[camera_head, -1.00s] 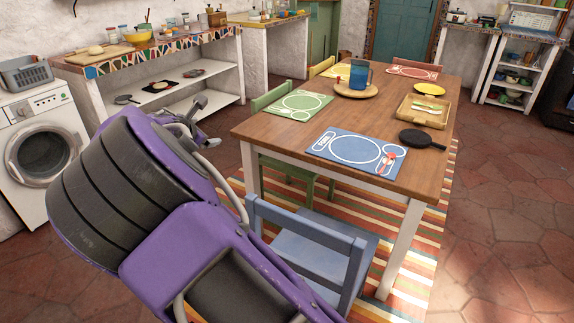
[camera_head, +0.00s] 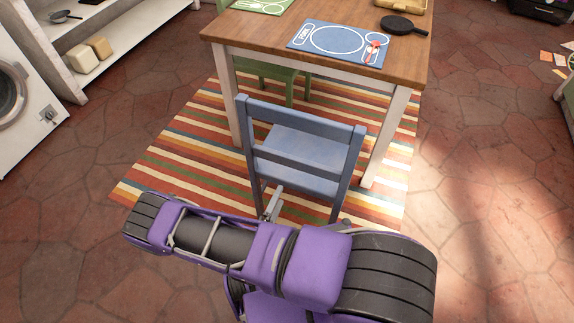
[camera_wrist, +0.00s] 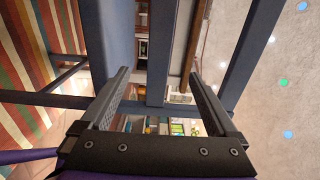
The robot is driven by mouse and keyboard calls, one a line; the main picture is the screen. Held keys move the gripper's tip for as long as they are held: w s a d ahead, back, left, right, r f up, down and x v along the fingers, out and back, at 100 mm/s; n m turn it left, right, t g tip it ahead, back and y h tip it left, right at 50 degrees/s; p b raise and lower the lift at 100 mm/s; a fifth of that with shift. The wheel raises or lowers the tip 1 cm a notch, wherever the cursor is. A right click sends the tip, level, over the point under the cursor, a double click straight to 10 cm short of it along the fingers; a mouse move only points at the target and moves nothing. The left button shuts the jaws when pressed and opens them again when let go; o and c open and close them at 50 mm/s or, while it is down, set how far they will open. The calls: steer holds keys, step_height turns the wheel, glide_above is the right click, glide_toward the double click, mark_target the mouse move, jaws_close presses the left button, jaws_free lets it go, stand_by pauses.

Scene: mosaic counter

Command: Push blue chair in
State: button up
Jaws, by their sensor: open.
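The blue chair (camera_head: 305,114) stands at the near side of the wooden table (camera_head: 252,31), its backrest towards me and its seat facing the table. It stands upright on the striped rug. My gripper (camera_head: 273,203) is low behind the chair's back, near the lower part of its legs, mostly hidden by my purple arm. In the wrist view my gripper (camera_wrist: 159,73) is open and empty. Blue bars of the chair (camera_wrist: 255,50) fill that view, and one bar shows between the fingers. I cannot tell whether the fingers touch the chair.
A blue placemat (camera_head: 338,42) and a black pan (camera_head: 403,24) lie on the table. The striped rug (camera_head: 165,165) lies under the table. The washing machine (camera_head: 22,105) is at far left.

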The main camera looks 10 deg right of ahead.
mark_target(295, 165)
steer(key=b+x, duration=0.1)
steer(key=x, duration=1.5)
steer(key=shift+b, duration=0.3)
steer(key=shift+s, duration=0.1)
jaws_close()
